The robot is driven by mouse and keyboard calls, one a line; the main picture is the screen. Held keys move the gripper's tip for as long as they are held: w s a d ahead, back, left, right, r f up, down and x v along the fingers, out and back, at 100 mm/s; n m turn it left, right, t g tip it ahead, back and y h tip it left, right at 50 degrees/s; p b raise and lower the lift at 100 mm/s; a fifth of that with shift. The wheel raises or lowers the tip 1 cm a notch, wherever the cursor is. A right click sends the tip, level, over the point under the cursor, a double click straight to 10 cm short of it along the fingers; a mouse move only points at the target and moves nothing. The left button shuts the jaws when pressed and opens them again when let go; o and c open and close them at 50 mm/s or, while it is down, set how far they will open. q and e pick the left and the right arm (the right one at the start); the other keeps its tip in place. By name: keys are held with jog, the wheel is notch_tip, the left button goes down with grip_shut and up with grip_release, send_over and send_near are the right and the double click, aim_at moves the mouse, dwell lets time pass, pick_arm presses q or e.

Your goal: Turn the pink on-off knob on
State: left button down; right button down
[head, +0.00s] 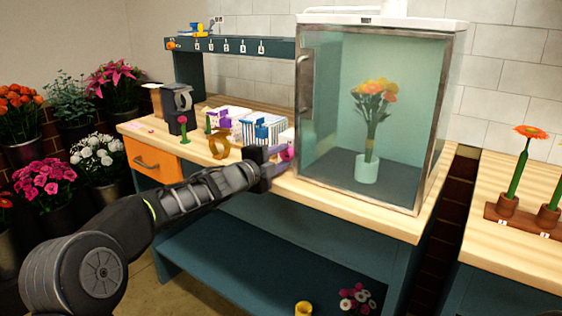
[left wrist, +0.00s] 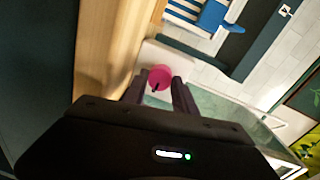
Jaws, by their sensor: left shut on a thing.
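The pink knob (left wrist: 160,76) shows as a round disc with a dark pointer mark in the left wrist view, between the two fingers of my left gripper (left wrist: 158,88). My left gripper is shut on the knob. The knob sits on a pale box (left wrist: 165,58). I cannot tell from the pointer whether it is on or off. My right gripper is not in view.
A glass cabinet (head: 330,170) with a bouquet in a vase (head: 367,168) stands just right of my left gripper. A drawer (head: 152,160) is below.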

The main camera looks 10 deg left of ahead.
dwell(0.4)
pick_arm(q)
jog(key=c, duration=1.3)
grip_release()
jog(key=v, duration=0.7)
jog(key=shift+s+a, duration=0.1)
jog(key=shift+s, duration=0.25)
